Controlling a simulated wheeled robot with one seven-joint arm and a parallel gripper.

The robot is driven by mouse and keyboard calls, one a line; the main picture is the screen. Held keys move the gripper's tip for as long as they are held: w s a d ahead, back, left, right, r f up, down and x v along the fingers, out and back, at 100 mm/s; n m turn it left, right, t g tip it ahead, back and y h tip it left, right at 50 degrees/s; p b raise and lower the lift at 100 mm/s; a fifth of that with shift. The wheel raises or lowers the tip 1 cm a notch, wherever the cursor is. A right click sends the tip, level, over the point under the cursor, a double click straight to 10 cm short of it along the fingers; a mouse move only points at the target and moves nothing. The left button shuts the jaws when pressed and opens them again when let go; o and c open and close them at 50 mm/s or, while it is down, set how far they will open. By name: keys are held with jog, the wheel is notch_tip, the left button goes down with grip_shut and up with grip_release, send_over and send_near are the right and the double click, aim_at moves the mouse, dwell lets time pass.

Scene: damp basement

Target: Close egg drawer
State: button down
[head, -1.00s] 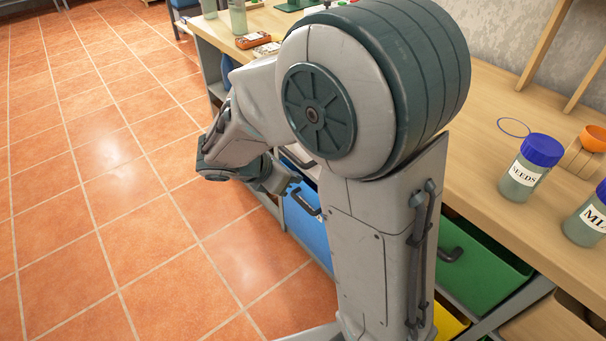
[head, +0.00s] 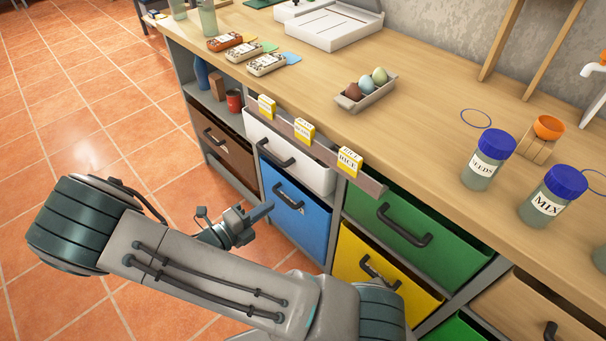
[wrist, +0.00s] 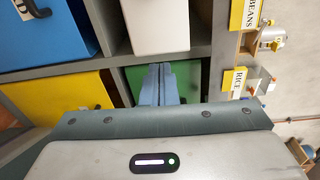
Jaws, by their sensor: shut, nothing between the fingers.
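No drawer is clearly marked for eggs in these views, so I cannot tell which one is the egg drawer. In the head view, the bench front holds a white drawer (head: 300,168), a blue drawer (head: 298,222), a brown drawer (head: 222,148), a green drawer (head: 440,243) and a yellow drawer (head: 365,285). The white drawer seems to stick out a little. My gripper (head: 268,209) is shut and empty in front of the blue drawer; any contact cannot be told. In the wrist view its fingers (wrist: 156,84) overlap the green drawer (wrist: 191,82), beside the white one (wrist: 157,25).
A tray (head: 350,104) with three eggs sits on the bench top (head: 410,120). Seed jars (head: 488,160) stand at the right. A rail (head: 372,182) with yellow label cards, including BEANS and RICE, runs along the bench edge. The tiled floor at left is clear.

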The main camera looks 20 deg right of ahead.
jog(key=n, duration=0.1)
jog(key=b, duration=0.2)
send_near(312, 172)
jog(key=shift+t, duration=0.3)
jog(key=x, duration=0.7)
jog(key=shift+s+f, duration=0.15)
jog(key=shift+f, duration=0.1)
